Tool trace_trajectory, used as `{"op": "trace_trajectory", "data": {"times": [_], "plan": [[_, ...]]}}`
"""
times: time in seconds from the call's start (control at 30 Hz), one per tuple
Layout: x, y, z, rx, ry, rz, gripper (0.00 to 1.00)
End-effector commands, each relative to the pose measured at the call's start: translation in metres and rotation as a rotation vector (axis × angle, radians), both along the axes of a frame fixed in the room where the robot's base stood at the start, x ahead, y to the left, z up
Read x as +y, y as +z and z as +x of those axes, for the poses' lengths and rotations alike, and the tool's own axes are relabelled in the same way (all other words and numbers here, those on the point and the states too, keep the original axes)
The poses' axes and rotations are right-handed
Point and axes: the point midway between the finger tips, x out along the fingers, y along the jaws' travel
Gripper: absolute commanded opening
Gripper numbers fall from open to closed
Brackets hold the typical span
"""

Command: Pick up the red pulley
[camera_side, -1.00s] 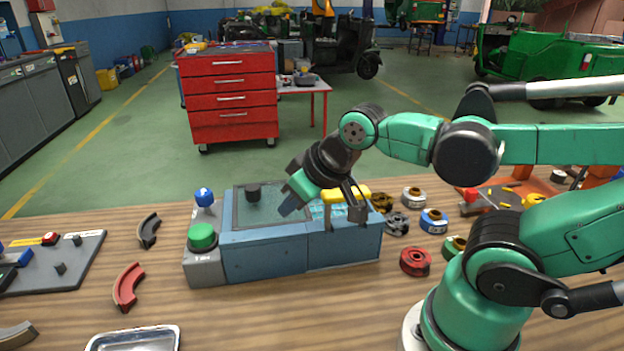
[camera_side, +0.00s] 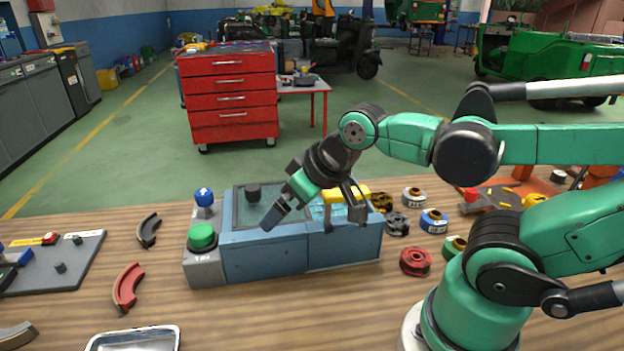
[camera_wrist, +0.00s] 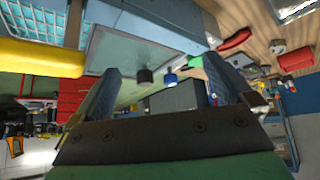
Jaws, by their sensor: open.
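The red pulley (camera_side: 415,262) lies on the wooden bench, just right of the blue machine, in the side view. It is a squat spool with a dark centre. I do not see it in the wrist view. My gripper (camera_side: 275,214) is over the blue machine, to the left of the red pulley and well apart from it. In the wrist view my gripper (camera_wrist: 160,90) has its two blue-grey fingers wide apart with nothing between them.
The blue machine (camera_side: 265,255) fills the bench middle, with a green button (camera_side: 202,237) at its left. Other spools, including a blue one (camera_side: 433,221), crowd behind the red pulley. A red curved piece (camera_side: 128,287) and metal tray (camera_side: 133,338) lie at left.

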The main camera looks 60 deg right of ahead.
Motion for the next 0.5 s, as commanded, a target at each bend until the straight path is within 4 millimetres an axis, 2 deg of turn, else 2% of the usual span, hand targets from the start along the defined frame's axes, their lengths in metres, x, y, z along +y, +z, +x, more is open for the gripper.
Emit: {"op": "trace_trajectory", "data": {"times": [0.17, 0.47, 0.5], "plan": [[0.000, 0.007, 0.000, 0.000, 0.000, 0.000, 1.00], [0.000, 0.052, 0.000, 0.000, 0.000, 0.000, 1.00], [-0.011, 0.050, -0.002, 0.032, -0.045, 0.003, 1.00]]}}
